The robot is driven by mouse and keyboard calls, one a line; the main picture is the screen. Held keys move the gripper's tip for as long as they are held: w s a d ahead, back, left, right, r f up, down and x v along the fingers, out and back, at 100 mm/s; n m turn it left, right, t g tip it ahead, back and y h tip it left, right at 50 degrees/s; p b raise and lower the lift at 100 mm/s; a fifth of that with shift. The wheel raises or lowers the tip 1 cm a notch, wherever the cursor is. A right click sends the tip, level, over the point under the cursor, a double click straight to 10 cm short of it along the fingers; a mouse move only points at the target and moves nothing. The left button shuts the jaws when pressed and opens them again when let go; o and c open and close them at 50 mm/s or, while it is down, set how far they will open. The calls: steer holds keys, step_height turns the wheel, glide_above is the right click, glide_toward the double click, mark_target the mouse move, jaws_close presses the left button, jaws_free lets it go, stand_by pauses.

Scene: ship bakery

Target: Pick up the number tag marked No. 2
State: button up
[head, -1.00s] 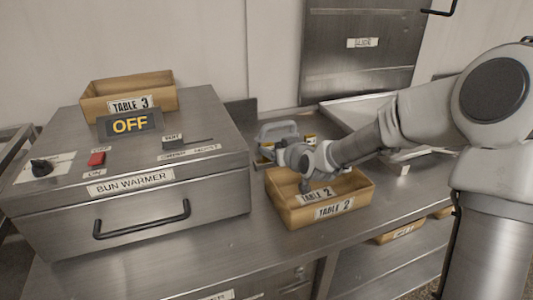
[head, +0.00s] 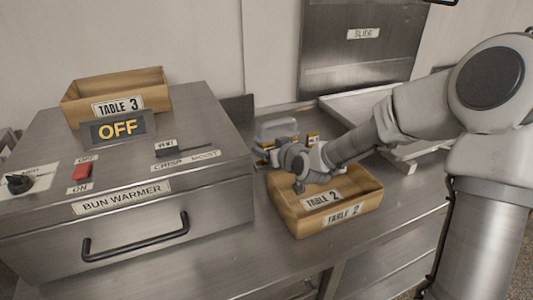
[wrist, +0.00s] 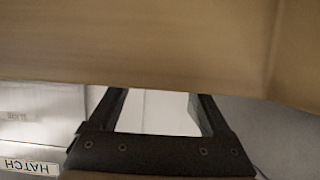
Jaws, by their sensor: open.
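Small yellow-and-white tags stand behind my gripper in the head view, a left tag (head: 268,146) and a right tag (head: 313,138). Their numbers are too small to read, so I cannot tell which is No. 2. My gripper (head: 299,187) is at the left part of the Table 2 box, in front of the tags. In the wrist view my gripper (wrist: 160,98) is open, with nothing visible held between its fingers. A tan surface fills the top of that view and hides the fingertips.
The tan Table 2 box (head: 365,203) sits on the steel counter (head: 255,262). The bun warmer (head: 110,235), with an OFF sign, stands left, carrying the Table 3 box (head: 150,82). A HATCH label (wrist: 28,167) shows in the wrist view.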

jaws_close()
stand_by(0.3)
steer(key=shift+r, duration=0.1)
